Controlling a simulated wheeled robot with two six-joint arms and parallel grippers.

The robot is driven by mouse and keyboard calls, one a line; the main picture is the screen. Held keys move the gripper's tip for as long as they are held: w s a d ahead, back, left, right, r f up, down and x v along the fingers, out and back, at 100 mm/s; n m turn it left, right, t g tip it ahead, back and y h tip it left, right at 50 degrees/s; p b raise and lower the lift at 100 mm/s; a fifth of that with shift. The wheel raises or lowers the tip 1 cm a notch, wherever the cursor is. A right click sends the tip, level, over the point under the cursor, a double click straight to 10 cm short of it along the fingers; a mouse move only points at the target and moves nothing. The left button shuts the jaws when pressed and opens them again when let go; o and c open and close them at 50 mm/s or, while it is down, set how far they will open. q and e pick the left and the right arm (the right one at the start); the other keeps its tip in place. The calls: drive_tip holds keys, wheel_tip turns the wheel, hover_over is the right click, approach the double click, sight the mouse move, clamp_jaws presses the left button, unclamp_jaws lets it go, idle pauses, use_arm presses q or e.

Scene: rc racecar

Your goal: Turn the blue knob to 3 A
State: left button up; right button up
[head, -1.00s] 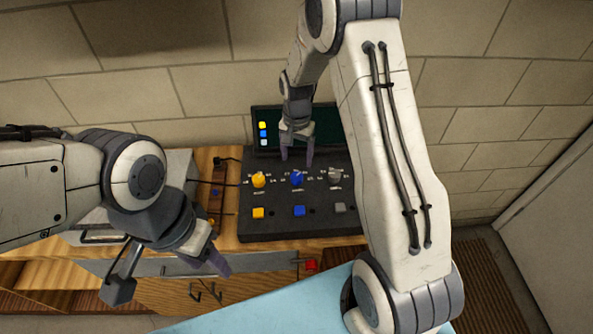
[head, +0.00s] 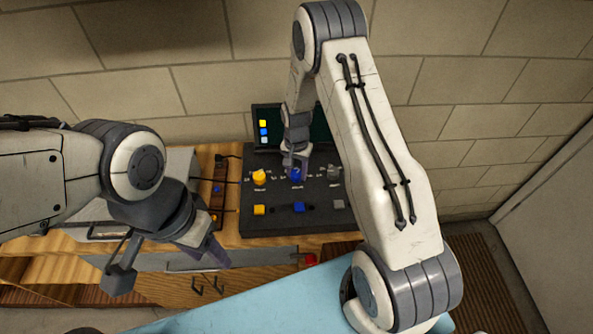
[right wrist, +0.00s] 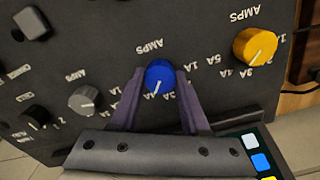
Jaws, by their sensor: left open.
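My left gripper (head: 170,265) is open and empty, left of and in front of the panel.
A yellow knob (head: 259,176) and a grey knob (head: 334,172) flank the blue one. Yellow, blue and grey square buttons sit below them. A dark screen (head: 264,112) stands behind the panel. A wooden bench (head: 228,235) holds it; a blue surface (head: 250,305) lies in front.

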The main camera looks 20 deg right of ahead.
clamp_jaws()
drive_tip(key=shift+n, duration=0.4)
drive_tip(key=shift+f+n+b, duration=0.1)
drive_tip(key=shift+n+b, duration=0.7)
drive_tip(key=shift+n, duration=0.1)
drive_tip(key=shift+n+b, duration=0.85)
drive_tip(key=shift+n, duration=1.75)
drive_tip(key=o, duration=1.1)
unclamp_jaws()
